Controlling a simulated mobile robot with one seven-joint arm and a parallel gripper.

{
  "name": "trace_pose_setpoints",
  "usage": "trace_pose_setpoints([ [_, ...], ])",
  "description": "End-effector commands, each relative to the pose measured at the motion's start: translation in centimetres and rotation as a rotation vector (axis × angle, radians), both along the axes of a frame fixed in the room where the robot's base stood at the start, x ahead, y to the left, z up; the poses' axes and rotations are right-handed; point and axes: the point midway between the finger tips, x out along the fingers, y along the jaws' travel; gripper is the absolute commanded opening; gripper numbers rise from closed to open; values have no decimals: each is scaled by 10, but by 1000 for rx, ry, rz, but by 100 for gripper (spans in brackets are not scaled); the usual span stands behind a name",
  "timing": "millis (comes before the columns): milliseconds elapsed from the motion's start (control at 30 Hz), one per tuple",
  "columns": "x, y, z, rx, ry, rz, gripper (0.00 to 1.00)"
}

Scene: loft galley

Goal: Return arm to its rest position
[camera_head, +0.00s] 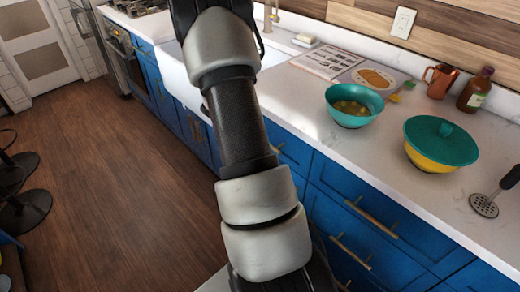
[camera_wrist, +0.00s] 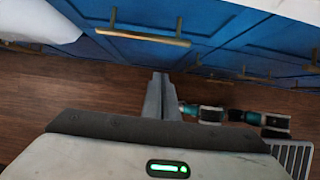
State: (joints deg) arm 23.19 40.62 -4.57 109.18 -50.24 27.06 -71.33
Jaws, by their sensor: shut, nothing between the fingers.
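My arm crosses the middle of the head view, running from the bottom edge up past the top edge in front of the sink. Its end is hidden or cut off there. In the wrist view my gripper (camera_wrist: 160,98) has its two fingers pressed together with nothing between them. The fingers point toward the blue cabinet fronts (camera_wrist: 215,35) and the wood floor. They appear apart from the cabinets, though the exact gap is hard to judge.
Brass handles (camera_head: 352,250) stick out from the drawers. The wood floor (camera_head: 110,180) at left is open; stools stand at the far left.

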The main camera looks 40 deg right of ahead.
Motion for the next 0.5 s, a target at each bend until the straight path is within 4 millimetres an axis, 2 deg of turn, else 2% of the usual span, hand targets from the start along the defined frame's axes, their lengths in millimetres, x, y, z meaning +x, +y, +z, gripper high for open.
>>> trace_pose_setpoints([
  [33, 1, 6, 12, 0, -2, 1, 0],
  [200, 1, 18, 34, 1, 0, 2, 0],
  [500, 0, 23, 42, 3, 2, 1, 0],
])
